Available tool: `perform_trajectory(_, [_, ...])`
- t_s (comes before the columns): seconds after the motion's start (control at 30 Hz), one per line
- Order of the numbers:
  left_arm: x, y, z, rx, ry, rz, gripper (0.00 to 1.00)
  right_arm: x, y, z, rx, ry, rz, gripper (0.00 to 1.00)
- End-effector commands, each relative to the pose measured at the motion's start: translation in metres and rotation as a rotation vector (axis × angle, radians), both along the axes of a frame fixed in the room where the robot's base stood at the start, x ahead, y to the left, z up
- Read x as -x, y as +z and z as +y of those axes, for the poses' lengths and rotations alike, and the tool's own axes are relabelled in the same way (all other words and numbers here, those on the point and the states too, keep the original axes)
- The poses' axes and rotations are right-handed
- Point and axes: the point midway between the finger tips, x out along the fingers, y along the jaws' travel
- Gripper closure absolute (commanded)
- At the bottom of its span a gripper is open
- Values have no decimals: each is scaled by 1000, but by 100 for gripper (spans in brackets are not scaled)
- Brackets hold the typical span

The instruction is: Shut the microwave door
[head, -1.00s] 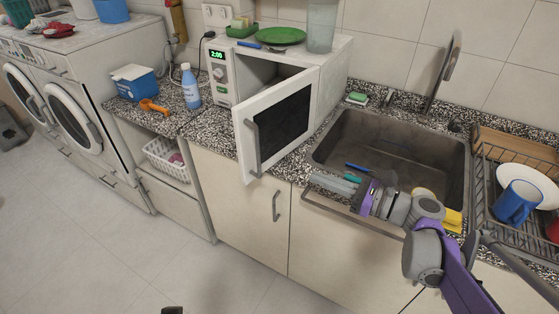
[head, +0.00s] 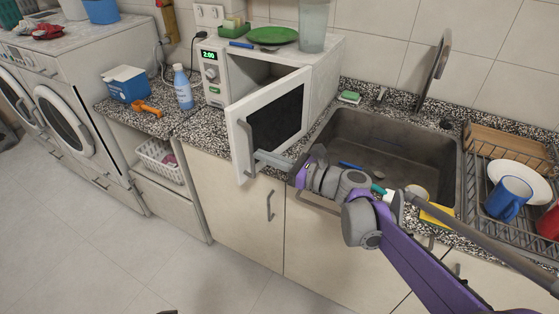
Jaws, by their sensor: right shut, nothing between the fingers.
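The white microwave (head: 327,62) stands on the speckled counter left of the sink. Its door (head: 240,104), with a dark window, hangs partly open toward the front, and part of the cavity shows behind it. The grey door handle (head: 248,146) is on the door's free edge. My right gripper (head: 258,156) is shut and empty, with its fingertips at the lower part of the handle and door edge. I cannot tell whether they touch it.
The sink (head: 389,140) lies right of the microwave, with a dish rack (head: 478,199) holding a blue mug (head: 508,198) and a plate beyond it. A green plate (head: 273,35) and a clear container (head: 313,28) sit on top. The floor in front is clear.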

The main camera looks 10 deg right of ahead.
Motion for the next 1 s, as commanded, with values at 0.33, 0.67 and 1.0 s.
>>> perform_trajectory(0.33, [0,0,0,0,0,0,100,-2,0,3,0,0,0,100])
perform_trajectory(0.67, [0,1,0,0,0,0,100,-9,0,16,-1,-40,-1,100])
perform_trajectory(1.0, [-1,6,0,0,0,-2,100,-50,1,68,-2,-261,2,100])
